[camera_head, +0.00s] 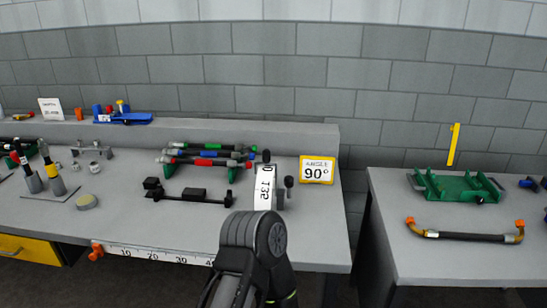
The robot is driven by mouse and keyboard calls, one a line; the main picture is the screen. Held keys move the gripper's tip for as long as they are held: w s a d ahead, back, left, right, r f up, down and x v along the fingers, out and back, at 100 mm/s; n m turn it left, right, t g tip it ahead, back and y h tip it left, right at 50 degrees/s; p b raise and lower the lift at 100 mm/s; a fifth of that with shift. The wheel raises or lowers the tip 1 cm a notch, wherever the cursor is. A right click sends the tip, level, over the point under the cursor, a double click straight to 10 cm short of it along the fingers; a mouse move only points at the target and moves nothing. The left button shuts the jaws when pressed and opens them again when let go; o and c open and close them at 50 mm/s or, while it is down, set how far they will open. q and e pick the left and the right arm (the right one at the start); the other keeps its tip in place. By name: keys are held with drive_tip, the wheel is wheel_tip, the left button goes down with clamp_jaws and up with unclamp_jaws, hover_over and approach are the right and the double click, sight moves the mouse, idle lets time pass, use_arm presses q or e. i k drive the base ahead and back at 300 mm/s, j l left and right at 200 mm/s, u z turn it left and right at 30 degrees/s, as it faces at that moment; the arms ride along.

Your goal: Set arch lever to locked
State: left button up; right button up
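No part is marked as the arch lever, so I cannot tell for sure which one it is. A yellow lever (453,145) stands nearly upright, tilted slightly right, at the back of a green fixture (455,188) on the right table. Whether they are joined is too small to tell. A dark arm link of mine rises from the bottom centre and covers the bench edge below that device. Neither gripper shows.
A bent hose (465,236) with orange ends lies in front of the green fixture. The left bench (130,218) holds several hoses, a black bracket (188,194) and a yellow-framed 90° sign (317,169). A gap separates the bench from the right table (430,262).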

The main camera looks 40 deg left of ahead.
sight(289, 179)
drive_tip(key=l+u, duration=1.05)
drive_tip(key=l, duration=0.1)
